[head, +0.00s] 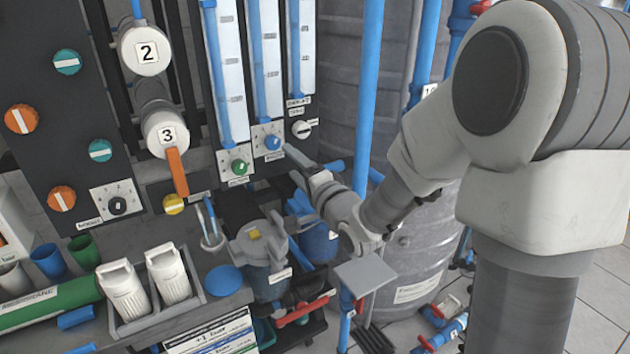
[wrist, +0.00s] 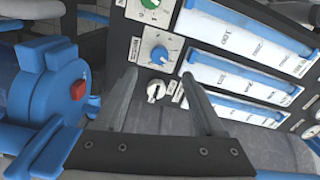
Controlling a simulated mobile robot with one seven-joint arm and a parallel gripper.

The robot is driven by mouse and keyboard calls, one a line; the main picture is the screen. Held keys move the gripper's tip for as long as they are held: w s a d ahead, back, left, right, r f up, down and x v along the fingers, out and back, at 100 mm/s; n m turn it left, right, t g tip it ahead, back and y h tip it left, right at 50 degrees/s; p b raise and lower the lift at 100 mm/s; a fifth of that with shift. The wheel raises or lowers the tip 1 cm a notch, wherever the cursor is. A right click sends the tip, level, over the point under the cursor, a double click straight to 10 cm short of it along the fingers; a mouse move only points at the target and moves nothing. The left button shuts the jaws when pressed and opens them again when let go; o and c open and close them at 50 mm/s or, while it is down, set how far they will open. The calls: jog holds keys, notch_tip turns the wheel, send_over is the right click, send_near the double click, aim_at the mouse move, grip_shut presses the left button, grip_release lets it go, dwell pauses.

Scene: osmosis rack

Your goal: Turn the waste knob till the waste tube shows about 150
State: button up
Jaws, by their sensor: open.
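Three flow tubes stand side by side on the dark panel: left tube (head: 216,70), middle tube (head: 259,60) and right tube (head: 295,50), each with a blue column and a white scale. Below them are a green knob (head: 240,166), a blue knob (head: 272,142) and a white knob (head: 302,129). My gripper (head: 291,163) is open and empty in front of the panel. In the wrist view, the blue knob (wrist: 160,55) and white knob (wrist: 155,91) show between its fingers, apart from them.
A blue filter housing (wrist: 65,90) with a red button is close at left in the wrist view. A lidded container (head: 260,250) stands below the panel. A vertical blue pipe (head: 368,90) and a large grey tank (head: 340,60) are right of the tubes.

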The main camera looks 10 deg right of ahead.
jog(key=b+v, duration=0.6)
jog(key=v, duration=0.2)
jog(key=shift+s+b, duration=0.2)
jog(key=shift+b, duration=0.1)
jog(key=shift+d, duration=0.1)
